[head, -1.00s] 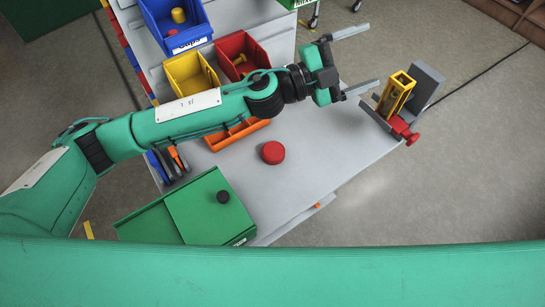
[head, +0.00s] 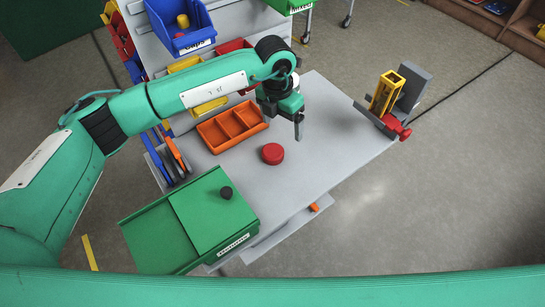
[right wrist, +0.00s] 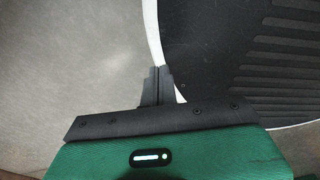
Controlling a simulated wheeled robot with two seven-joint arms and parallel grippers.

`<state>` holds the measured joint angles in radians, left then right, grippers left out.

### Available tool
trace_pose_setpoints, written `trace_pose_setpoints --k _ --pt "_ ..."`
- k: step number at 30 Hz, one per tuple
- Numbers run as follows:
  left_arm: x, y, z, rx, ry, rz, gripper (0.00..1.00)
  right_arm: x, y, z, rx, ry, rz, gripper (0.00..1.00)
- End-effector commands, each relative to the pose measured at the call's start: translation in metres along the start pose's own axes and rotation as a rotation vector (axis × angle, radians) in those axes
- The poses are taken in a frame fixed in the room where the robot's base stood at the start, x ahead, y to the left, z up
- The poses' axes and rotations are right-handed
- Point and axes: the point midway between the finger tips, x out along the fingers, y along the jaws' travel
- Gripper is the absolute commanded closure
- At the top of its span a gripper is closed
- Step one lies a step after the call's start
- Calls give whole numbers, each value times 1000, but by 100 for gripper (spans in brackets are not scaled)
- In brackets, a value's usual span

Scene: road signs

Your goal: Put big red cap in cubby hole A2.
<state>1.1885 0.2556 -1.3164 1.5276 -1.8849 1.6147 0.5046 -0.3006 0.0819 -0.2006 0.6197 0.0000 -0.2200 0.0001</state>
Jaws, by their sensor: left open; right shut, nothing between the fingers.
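The big red cap (head: 272,153), a short round red disc, lies on the grey table (head: 330,160) near its middle. My left gripper (head: 298,130) points down over the table, just right of and behind the cap, apart from it. It is open and empty, though its fingers overlap in the head view. My right gripper (right wrist: 158,75) shows in the right wrist view, shut with nothing in it, away from the table. Wooden cubby shelves (head: 510,20) are partly visible at the top right; no A2 label can be read.
An orange divided tray (head: 232,128) is behind the cap. A green box (head: 215,215) with a dark knob is front left. A yellow frame on a grey stand (head: 390,95) is at the table's right end. A blue caps bin (head: 185,28) hangs at the back.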

Motion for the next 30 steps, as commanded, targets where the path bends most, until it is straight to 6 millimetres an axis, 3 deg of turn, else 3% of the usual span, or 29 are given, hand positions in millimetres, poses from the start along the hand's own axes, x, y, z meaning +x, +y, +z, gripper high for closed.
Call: trace_pose_setpoints --k 5,8,11,15,26,30 --pt "1 21 -3 -9 40 96 13 3 0 0 0 -1 0 100" --pt "16 23 -5 -10 45 100 13 10 0 0 1 -5 0 100" --pt "38 25 -6 -10 45 99 13 14 1 -22 4 20 2 100" --pt "64 28 -7 -10 44 97 13 18 2 -36 6 29 3 100" --pt "90 32 -8 -10 42 96 13 20 2 -49 7 37 3 100" --pt "109 38 -10 -12 44 97 13 25 3 -55 8 40 4 100"
